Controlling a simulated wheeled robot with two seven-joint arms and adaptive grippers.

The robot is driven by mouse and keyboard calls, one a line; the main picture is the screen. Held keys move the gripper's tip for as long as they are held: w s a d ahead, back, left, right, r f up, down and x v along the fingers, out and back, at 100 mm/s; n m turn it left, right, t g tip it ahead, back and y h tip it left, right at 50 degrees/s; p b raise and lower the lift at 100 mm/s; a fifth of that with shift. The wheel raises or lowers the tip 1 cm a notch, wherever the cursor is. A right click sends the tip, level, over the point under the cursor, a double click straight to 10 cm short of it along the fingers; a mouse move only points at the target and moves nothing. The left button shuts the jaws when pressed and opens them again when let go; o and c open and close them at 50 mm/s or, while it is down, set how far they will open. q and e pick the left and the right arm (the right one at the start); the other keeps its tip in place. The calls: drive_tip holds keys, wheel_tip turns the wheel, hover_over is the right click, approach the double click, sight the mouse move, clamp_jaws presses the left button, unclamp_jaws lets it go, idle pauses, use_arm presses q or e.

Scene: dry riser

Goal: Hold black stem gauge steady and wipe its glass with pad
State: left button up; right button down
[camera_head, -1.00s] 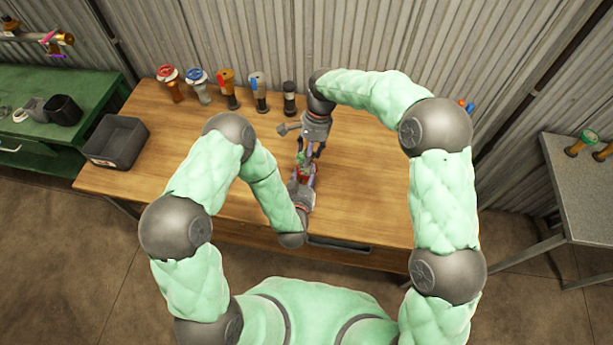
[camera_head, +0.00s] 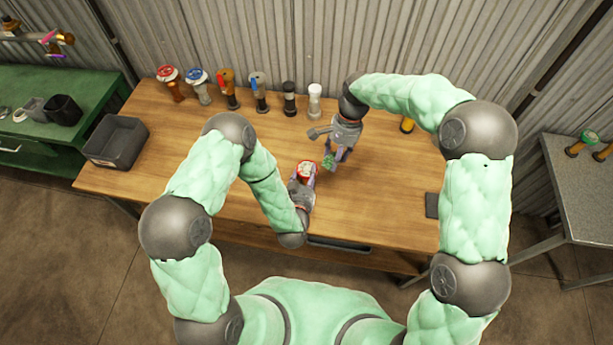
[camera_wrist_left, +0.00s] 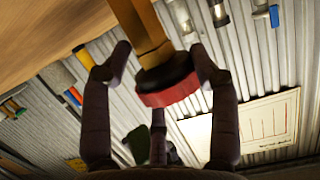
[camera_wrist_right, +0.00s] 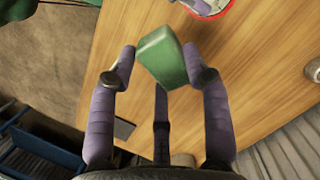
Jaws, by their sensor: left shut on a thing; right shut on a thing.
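A gauge with a red rim and white face (camera_head: 307,168) is held face up over the front middle of the table. In the left wrist view its black shell and red rim (camera_wrist_left: 168,88) show, with a brass-coloured stem. My left gripper (camera_head: 301,182) is shut around the gauge. My right gripper (camera_head: 336,164) is shut on a green pad (camera_wrist_right: 163,56), to the right of the gauge and apart from it. Part of the gauge face (camera_wrist_right: 207,6) shows at the top of the right wrist view.
The wooden table (camera_head: 250,135) is mostly clear. Along its back edge stand a red-rimmed gauge (camera_head: 170,84), a blue-rimmed gauge (camera_head: 199,87), two lever valves (camera_head: 228,89), a black cylinder (camera_head: 290,99) and a white cylinder (camera_head: 315,101). A grey bin (camera_head: 115,142) is at left.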

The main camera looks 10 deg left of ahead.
idle(0.5)
drive_tip(key=shift+s+a+f, duration=0.45)
drive_tip(key=shift+a+f, duration=0.2)
drive_tip(key=shift+a, duration=0.95)
drive_tip(key=shift+s+a+f, duration=0.45)
drive_tip(key=shift+a+f, duration=0.25)
drive_tip(key=shift+a, duration=0.85)
drive_tip(key=shift+s+a+f, duration=0.45)
drive_tip(key=shift+a+f, duration=0.2)
drive_tip(key=shift+a, duration=0.95)
drive_tip(key=shift+f, duration=0.15)
drive_tip(key=shift+d, duration=0.15)
